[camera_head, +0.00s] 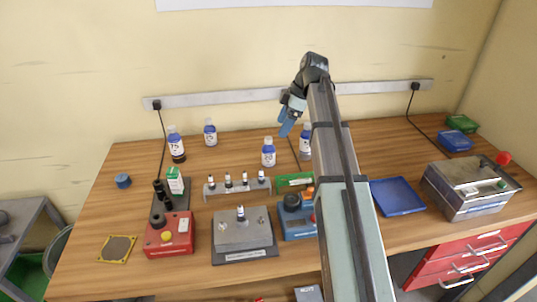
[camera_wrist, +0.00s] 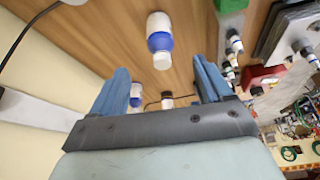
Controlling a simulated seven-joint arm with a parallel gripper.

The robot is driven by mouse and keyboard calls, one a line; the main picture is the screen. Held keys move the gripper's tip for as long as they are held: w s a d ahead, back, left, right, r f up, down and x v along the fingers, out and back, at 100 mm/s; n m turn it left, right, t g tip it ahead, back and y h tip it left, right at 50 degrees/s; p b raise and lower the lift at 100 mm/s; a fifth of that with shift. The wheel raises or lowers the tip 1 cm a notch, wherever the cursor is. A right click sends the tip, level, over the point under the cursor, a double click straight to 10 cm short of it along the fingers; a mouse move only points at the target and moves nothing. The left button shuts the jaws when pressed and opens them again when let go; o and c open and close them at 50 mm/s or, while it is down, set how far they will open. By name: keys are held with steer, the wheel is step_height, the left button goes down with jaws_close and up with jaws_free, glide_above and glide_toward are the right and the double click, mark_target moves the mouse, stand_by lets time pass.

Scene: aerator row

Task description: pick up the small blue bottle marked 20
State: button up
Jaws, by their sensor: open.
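Several white-labelled bottles with blue stand on the wooden bench: a tall one (camera_head: 176,146) at left, a smaller one (camera_head: 210,133) near the wall, one (camera_head: 268,154) at centre, and one (camera_head: 305,141) partly behind my arm. The label numbers are too small to read surely, so I cannot tell which is marked 20. My gripper (camera_head: 288,121) is open and empty, high near the wall, with its blue fingers pointing down. In the wrist view a blue-and-white bottle (camera_wrist: 159,40) shows beyond the open fingers (camera_wrist: 160,84), apart from them.
A grey rack (camera_head: 237,188) with several small vials stands in front of the centre bottle. A red device (camera_head: 170,235), a grey block (camera_head: 243,232) and a blue device (camera_head: 297,218) line the front. A blue tray (camera_head: 397,196) and metal box (camera_head: 470,186) are at right.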

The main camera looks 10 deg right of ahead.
mark_target(271, 143)
steer(key=shift+x, duration=5.9)
steer(key=shift+a, duration=0.2)
steer(key=c, duration=1.2)
